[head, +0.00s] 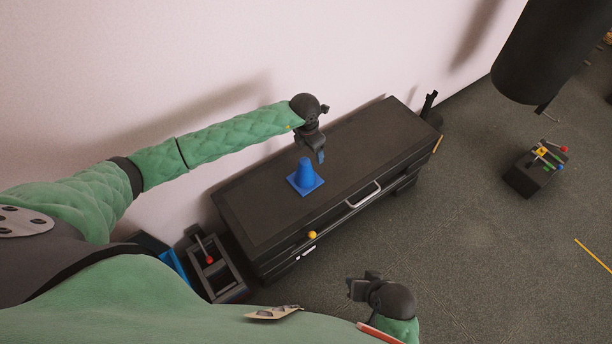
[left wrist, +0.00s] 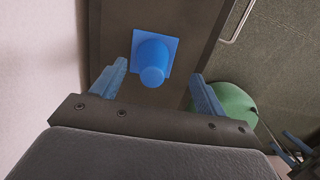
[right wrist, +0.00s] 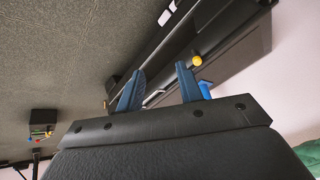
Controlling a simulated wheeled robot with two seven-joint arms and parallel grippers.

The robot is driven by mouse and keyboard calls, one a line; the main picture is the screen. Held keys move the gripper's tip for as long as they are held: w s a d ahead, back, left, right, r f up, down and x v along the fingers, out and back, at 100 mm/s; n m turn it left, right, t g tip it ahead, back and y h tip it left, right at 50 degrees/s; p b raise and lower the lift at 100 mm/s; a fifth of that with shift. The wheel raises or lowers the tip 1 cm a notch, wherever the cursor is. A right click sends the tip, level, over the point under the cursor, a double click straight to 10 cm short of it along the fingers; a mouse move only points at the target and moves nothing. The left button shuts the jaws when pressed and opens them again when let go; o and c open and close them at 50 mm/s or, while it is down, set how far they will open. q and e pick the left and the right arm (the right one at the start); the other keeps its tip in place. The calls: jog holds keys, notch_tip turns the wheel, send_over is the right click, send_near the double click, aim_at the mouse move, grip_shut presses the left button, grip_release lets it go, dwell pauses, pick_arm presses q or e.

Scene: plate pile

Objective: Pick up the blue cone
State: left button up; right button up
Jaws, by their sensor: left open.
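The blue cone (head: 304,178) stands upright on its square base on top of a dark cabinet (head: 355,145), near the middle. In the left wrist view the cone (left wrist: 153,62) shows from above, its tip pointing toward the camera, ahead of and between the fingers. My left gripper (head: 318,153) is open and empty, just above and beside the cone, apart from it. Its two blue fingers (left wrist: 157,88) are spread wide. My right gripper (head: 357,287) is away from the cabinet at the front. In the right wrist view its fingers (right wrist: 160,84) stand apart with nothing between them.
A yellow ball-like knob (head: 312,235) and a metal handle (head: 363,194) are on the cabinet's front. A black box with coloured knobs (head: 530,176) stands on the floor at right. A black unit with a red knob (head: 212,268) stands left of the cabinet. A wall runs behind.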

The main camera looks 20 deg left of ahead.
aim_at(305, 161)
pick_arm(q)
jog(key=shift+s+a+g+y, duration=0.4)
jog(key=shift+s+a, duration=0.35)
jog(key=shift+s+a+f, duration=0.1)
jog(key=shift+f, duration=0.1)
notch_tip(305, 161, down, 2)
jog(key=shift+f, duration=0.1)
notch_tip(305, 161, down, 4)
jog(key=shift+f+p, duration=0.2)
jog(key=shift+p, duration=0.55)
jog(key=shift+f, duration=0.45)
jog(key=c, duration=1.4)
jog(key=shift+c, duration=0.2)
pick_arm(e)
notch_tip(305, 161, up, 6)
jog(key=shift+s+d+g, duration=0.3)
jog(key=shift+s, duration=0.1)
pick_arm(q)
jog(key=shift+r, duration=0.15)
